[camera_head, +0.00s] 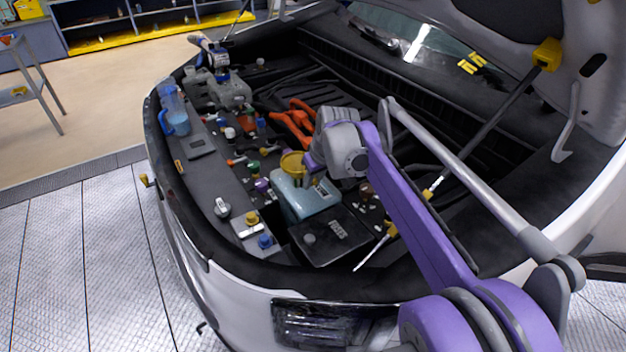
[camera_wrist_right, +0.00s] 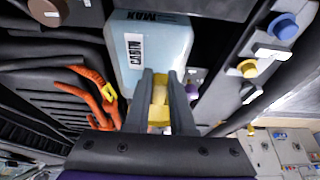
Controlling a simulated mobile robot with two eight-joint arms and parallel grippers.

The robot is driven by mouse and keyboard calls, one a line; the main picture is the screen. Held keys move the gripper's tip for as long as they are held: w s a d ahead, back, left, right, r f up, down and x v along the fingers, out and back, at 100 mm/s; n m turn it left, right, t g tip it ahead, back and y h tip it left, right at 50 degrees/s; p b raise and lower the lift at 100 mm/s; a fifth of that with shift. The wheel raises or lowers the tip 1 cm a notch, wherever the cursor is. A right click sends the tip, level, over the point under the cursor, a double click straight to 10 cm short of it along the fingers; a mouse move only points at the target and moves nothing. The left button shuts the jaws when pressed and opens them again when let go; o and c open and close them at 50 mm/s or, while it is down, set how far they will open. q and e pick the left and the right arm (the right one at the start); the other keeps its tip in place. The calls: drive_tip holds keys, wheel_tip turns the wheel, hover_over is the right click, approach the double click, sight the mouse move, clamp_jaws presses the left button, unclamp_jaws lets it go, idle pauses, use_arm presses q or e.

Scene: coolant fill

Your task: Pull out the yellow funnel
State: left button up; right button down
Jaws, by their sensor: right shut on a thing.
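The yellow funnel (camera_head: 294,164) is at the top of the pale blue tank (camera_head: 308,202) in the engine bay, with its wide mouth up. My right gripper (camera_head: 310,162) reaches it from the right and is shut on it. In the right wrist view the funnel (camera_wrist_right: 159,92) shows between the two grey fingers, in front of the labelled tank (camera_wrist_right: 150,45). I cannot tell whether its spout is inside the tank's opening. My left gripper is not in view.
A black battery box (camera_head: 330,236) stands in front of the tank. Orange hoses (camera_head: 294,122) lie behind it. A blue jug (camera_head: 174,112) stands at the bay's left edge. The raised hood (camera_head: 592,60) and its strut are at the right, near my right arm.

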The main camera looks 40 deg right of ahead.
drive_tip(key=c, duration=1.5)
unclamp_jaws()
clamp_jaws()
drive_tip(key=shift+r+p, duration=0.45)
drive_tip(key=shift+r+p, duration=1.9)
drive_tip(key=shift+r, duration=0.4)
